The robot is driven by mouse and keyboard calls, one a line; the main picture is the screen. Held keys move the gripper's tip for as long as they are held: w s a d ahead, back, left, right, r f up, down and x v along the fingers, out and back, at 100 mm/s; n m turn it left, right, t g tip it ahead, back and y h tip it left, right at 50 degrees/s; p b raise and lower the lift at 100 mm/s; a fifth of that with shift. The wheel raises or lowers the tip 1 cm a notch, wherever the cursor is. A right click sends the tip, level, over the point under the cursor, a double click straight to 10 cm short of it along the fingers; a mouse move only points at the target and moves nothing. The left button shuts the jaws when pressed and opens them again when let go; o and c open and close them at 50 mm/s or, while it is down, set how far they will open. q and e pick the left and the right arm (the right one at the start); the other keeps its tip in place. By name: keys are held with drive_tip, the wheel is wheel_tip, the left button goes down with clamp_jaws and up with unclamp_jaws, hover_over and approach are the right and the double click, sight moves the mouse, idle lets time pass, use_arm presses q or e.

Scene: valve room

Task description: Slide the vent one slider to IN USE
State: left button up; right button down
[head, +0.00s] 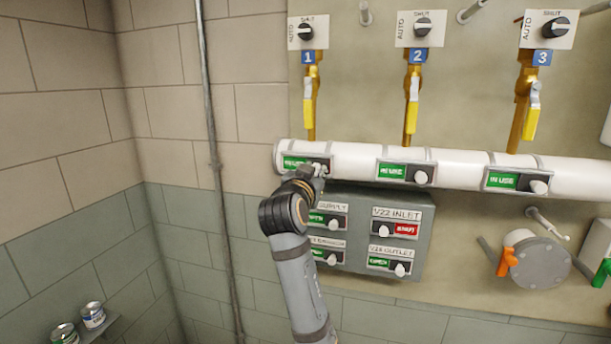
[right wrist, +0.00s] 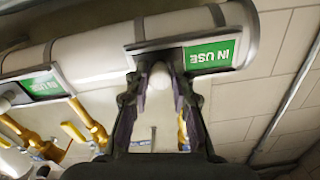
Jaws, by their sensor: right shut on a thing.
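The vent one slider plate (head: 294,161) sits at the left end of the white pipe, below the blue number 1 tag. Its green label shows to the left of my right gripper (head: 320,170). In the right wrist view the green IN USE label (right wrist: 212,53) reads upside down and is fully uncovered. There my right gripper (right wrist: 160,85) is shut on the pale slider knob (right wrist: 160,76), with one finger on each side. In the head view the gripper mostly hides the knob. My left gripper is not in view.
Two more sliders on the white pipe (head: 460,171) show green labels, at number 2 (head: 405,172) and number 3 (head: 515,181). A grey box (head: 365,245) with several small sliders hangs close below. Yellow-handled valves (head: 412,105) stand above. Cans (head: 93,315) sit low at left.

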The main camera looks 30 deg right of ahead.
drive_tip(key=shift+f, duration=0.1)
drive_tip(key=c, duration=1.1)
unclamp_jaws()
drive_tip(key=shift+s+d, duration=0.1)
drive_tip(key=shift+d, duration=0.05)
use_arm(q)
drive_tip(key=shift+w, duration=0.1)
use_arm(e)
drive_tip(key=shift+d, duration=0.1)
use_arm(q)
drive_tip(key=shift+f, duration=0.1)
use_arm(e)
wheel_tip(320, 180, up, 10)
drive_tip(key=shift+r, duration=0.1)
